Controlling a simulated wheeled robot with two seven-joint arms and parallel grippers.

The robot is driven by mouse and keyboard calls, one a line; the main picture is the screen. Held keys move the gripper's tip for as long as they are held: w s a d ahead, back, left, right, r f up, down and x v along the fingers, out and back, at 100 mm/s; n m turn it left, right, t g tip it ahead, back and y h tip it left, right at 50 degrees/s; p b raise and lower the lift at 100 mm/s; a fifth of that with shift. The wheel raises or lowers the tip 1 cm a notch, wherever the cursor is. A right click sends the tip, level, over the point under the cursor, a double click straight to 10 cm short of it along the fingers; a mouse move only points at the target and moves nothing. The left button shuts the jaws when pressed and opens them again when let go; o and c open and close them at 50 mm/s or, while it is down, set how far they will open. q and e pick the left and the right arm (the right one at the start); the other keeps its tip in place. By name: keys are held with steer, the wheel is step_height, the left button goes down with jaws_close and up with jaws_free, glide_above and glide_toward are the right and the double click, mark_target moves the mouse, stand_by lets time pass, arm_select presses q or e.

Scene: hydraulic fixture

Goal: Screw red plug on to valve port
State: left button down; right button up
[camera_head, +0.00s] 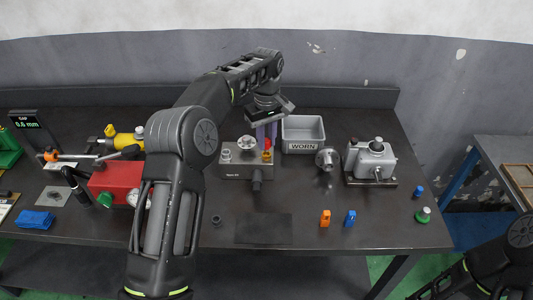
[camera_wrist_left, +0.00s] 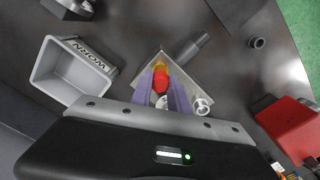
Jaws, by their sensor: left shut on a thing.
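The grey valve block (camera_head: 235,175) stands on the dark table near the middle, with a brass port (camera_head: 266,157) at its right side. My left gripper (camera_head: 267,146) points down over this port, with purple fingers shut on the red plug (camera_head: 267,142). In the left wrist view the red plug (camera_wrist_left: 160,80) sits between the finger ends, right against the brass port (camera_wrist_left: 158,63). I cannot tell whether its thread is engaged. The valve block also shows in the left wrist view (camera_wrist_left: 190,77). Part of my right arm shows at bottom right; its gripper is out of view.
A grey bin marked WORN (camera_head: 303,134) stands just right of the block. A metal device (camera_head: 371,160) is farther right. A red box (camera_head: 115,182) is left. Orange (camera_head: 325,218) and blue (camera_head: 350,218) small parts stand in front, beside a dark mat (camera_head: 263,229).

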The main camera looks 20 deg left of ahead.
arm_select(q)
steer(key=shift+f+b, duration=0.7)
steer(key=shift+f, duration=0.55)
stand_by(0.7)
steer(key=shift+r+m+p, duration=0.15)
steer(key=shift+m+p, duration=0.15)
steer(key=shift+p, duration=0.05)
steer(key=m+p, duration=0.2)
steer(key=m, duration=0.1)
steer(key=shift+r+m, duration=0.1)
steer(key=shift+m, duration=0.3)
steer(key=shift+m+p, duration=0.35)
steer(key=shift+m, duration=1.65)
steer(key=shift+f+m, duration=0.3)
steer(key=shift+m, duration=0.6)
